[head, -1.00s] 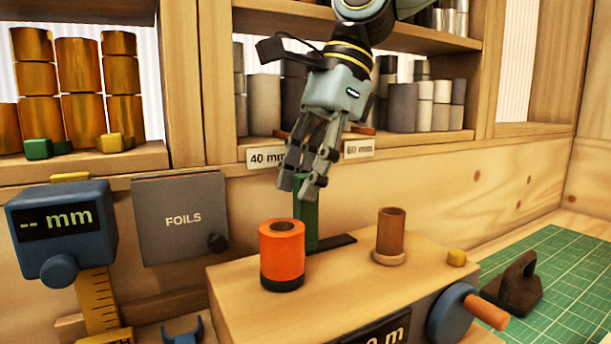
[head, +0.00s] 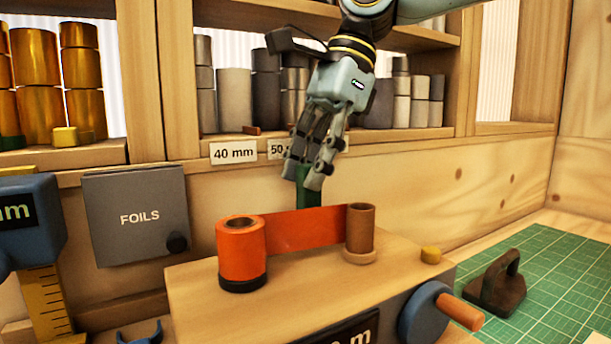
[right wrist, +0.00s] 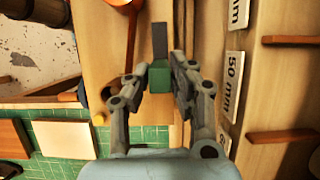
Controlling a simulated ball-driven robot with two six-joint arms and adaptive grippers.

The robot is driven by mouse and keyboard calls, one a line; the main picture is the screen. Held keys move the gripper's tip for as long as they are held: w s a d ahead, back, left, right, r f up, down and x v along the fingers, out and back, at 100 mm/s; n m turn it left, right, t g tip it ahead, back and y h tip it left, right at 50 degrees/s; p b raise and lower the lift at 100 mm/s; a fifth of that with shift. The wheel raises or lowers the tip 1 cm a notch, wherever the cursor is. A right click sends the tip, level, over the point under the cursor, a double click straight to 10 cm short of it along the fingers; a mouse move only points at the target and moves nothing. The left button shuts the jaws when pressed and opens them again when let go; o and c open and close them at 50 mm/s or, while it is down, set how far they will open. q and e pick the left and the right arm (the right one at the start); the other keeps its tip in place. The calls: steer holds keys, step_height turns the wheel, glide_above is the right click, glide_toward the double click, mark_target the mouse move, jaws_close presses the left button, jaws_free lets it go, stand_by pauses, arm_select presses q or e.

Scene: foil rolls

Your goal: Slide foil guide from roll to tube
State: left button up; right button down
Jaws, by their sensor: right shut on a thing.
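The orange foil roll (head: 241,262) stands upright on the wooden winder block (head: 310,290). The brown tube (head: 360,230) stands upright to its right. An orange foil strip (head: 305,229) spans from the roll to the tube. The green foil guide (head: 307,188) stands behind the strip, between roll and tube; its lower part is hidden by the strip. My right gripper (head: 312,170) is shut on the guide's top from above. In the right wrist view the green guide (right wrist: 159,77) sits between the fingertips. My left gripper is not in view.
A blue crank with an orange handle (head: 460,311) is on the block's front, near a yellow button (head: 431,255). A dark weight (head: 497,285) sits on the green mat (head: 550,270). Shelves of rolls stand behind, with a FOILS box (head: 137,215) at left.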

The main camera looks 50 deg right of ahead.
steer(key=c, duration=1.2)
jaws_free()
steer(key=shift+d, duration=0.1)
steer(key=shift+o, duration=0.2)
steer(key=v, duration=1.2)
